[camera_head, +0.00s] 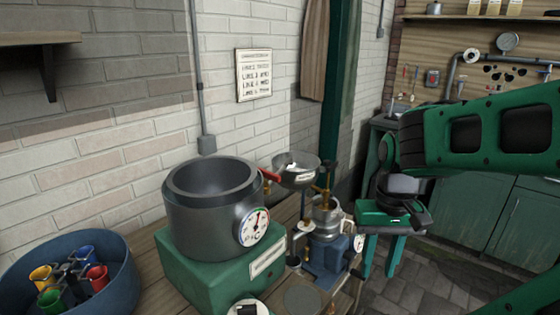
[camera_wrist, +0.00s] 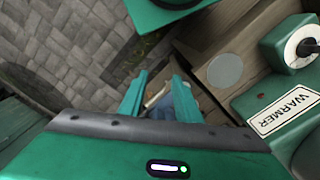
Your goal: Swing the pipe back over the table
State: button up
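My gripper (camera_head: 382,262) hangs in the air just right of the blue machine (camera_head: 328,256), its fingers pointing down, open. The wrist view shows its two green fingers (camera_wrist: 160,82) apart, with part of the blue machine (camera_wrist: 181,103) and a short pale bar (camera_wrist: 157,97) visible between them. I cannot tell whether they touch the bar. The blue machine carries a metal vessel (camera_head: 325,219), brass fittings and a small dial. A pale, curved spout-like piece (camera_head: 303,229) sits at its left. I cannot tell for certain which part is the pipe.
A grey pot (camera_head: 213,207) with a dial stands on the green warmer (camera_head: 205,278), left of the machine. A blue tub (camera_head: 122,285) holds coloured cups. A pan (camera_head: 297,178) is behind the machine. Paved floor (camera_head: 415,270) lies open to the right.

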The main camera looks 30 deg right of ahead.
jog(key=shift+r, duration=0.1)
jog(key=m+t+h, duration=0.2)
jog(key=m+t, duration=0.2)
jog(key=t, duration=0.1)
send_near(285, 166)
jog(key=x, duration=0.8)
jog(key=shift+w+d+r, duration=0.2)
jog(key=shift+w, duration=0.2)
grip_shut()
